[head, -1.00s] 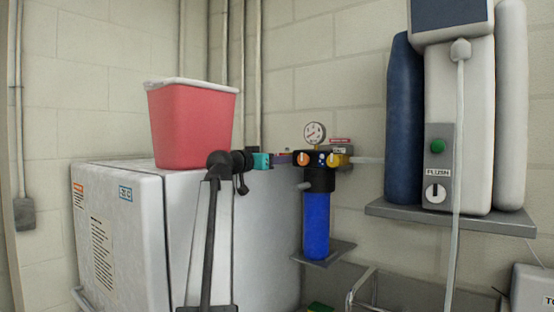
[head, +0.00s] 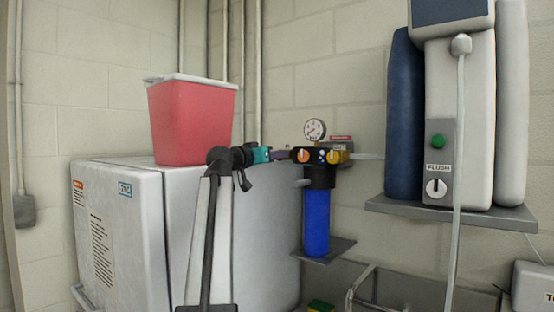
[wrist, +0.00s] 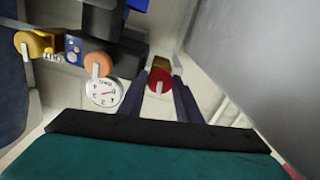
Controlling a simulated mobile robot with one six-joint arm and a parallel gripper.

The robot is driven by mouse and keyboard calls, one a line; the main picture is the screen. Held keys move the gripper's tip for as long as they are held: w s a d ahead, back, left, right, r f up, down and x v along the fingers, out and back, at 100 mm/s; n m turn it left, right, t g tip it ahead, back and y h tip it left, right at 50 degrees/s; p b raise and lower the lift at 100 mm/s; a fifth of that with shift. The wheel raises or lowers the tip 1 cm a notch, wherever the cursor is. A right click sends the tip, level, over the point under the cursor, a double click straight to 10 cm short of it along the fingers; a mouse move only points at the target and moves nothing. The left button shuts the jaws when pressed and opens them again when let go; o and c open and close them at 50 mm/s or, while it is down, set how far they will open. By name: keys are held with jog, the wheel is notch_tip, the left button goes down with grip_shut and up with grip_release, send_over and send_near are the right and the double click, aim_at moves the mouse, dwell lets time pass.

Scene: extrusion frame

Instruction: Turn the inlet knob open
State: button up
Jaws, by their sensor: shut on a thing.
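My gripper (head: 284,155) reaches from the left to the left end of the black valve block (head: 318,156). In the wrist view my gripper (wrist: 161,80) has its dark fingers on both sides of a round red knob (wrist: 159,82) with a pale bar across its face, and is shut on it. The fingers mostly hide this knob in the head view. Beside it are an orange knob (head: 303,156) and a yellow knob (head: 333,157). In the wrist view, the orange knob (wrist: 98,65) and yellow knob (wrist: 34,45) are left of the red one. I cannot read a label for the red knob.
A pressure gauge (head: 315,130) stands above the block and a blue filter (head: 316,222) hangs below it. A white cabinet (head: 118,235) carrying a red bin (head: 192,122) is close to my arm. A shelf with a device (head: 460,120) is at right.

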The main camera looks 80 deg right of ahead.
jog(key=shift+s+f+n+p, duration=0.1)
jog(key=shift+n+p, duration=0.1)
jog(key=shift+n, duration=3.8)
jog(key=shift+f+n+p, duration=0.1)
jog(key=shift+n+p, duration=0.1)
jog(key=shift+n, duration=3.8)
jog(key=o, duration=0.9)
jog(key=shift+a, duration=0.1)
jog(key=shift+o, duration=0.6)
jog(key=shift+r, duration=0.1)
jog(key=shift+a, duration=0.1)
jog(key=b+v, duration=0.4)
jog(key=v, duration=0.9)
jog(key=shift+a+b, duration=0.25)
jog(key=shift+b, duration=0.05)
